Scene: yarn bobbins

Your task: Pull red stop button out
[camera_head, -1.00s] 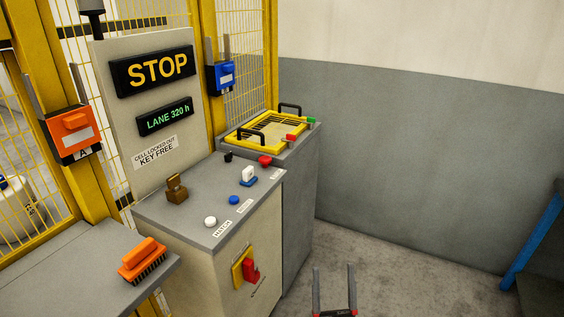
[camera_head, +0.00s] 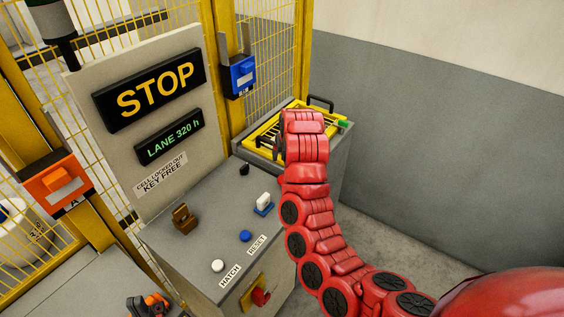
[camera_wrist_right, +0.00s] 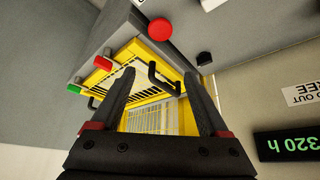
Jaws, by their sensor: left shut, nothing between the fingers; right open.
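The red stop button (camera_wrist_right: 159,30) shows round and red on the grey console top in the right wrist view, beyond the fingertips and apart from them. In the head view my right arm hides it. My right gripper (camera_wrist_right: 160,74) is open and empty, with the yellow tray (camera_wrist_right: 134,50) behind its fingers. In the head view its fingers are hidden behind my red wrist.
The console (camera_head: 190,245) carries a brown key switch (camera_head: 184,218), white (camera_head: 217,266) and blue (camera_head: 245,236) buttons, a white-and-blue switch (camera_head: 263,203) and a black knob (camera_wrist_right: 204,58). A red-yellow rotary switch (camera_head: 259,296) sits on its front. Black handles (camera_wrist_right: 160,77) rise from the tray.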

